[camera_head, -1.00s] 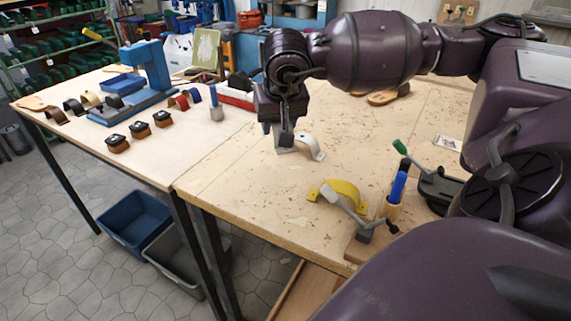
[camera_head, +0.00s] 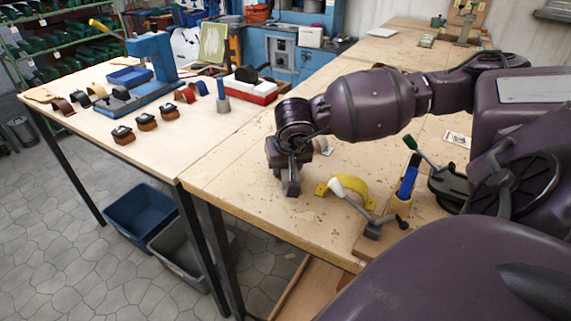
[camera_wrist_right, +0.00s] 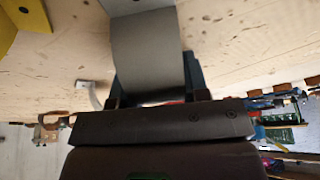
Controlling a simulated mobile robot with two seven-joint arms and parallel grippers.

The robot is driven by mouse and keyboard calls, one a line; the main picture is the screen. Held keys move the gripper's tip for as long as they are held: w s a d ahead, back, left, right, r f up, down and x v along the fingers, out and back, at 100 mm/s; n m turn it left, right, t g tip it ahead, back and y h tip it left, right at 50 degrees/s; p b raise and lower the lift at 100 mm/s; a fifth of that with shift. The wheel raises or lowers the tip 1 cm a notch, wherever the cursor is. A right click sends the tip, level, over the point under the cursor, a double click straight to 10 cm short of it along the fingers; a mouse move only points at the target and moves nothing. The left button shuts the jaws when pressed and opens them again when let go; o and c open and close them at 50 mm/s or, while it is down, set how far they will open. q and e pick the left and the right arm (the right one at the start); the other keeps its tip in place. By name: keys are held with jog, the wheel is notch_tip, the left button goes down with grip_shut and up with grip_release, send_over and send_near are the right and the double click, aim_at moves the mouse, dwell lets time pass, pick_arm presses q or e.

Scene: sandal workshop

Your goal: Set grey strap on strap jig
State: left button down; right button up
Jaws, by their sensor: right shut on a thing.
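The grey strap (camera_wrist_right: 148,50) is a smooth band between the fingers of my right gripper (camera_wrist_right: 158,95) in the right wrist view. A yellow plate with a hole also shows in the right wrist view (camera_wrist_right: 28,12). The strap is beside the yellow fixture, not seen on it. My left gripper is out of view.
A pale object (camera_head: 322,146) is partly hidden behind my gripper. A blue press (camera_head: 150,62) and several strapped pieces occupy the left table. Bins (camera_head: 140,215) are below.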

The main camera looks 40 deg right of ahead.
jog(key=shift+f, duration=0.15)
jog(key=o, duration=1)
jog(key=shift+c, duration=0.2)
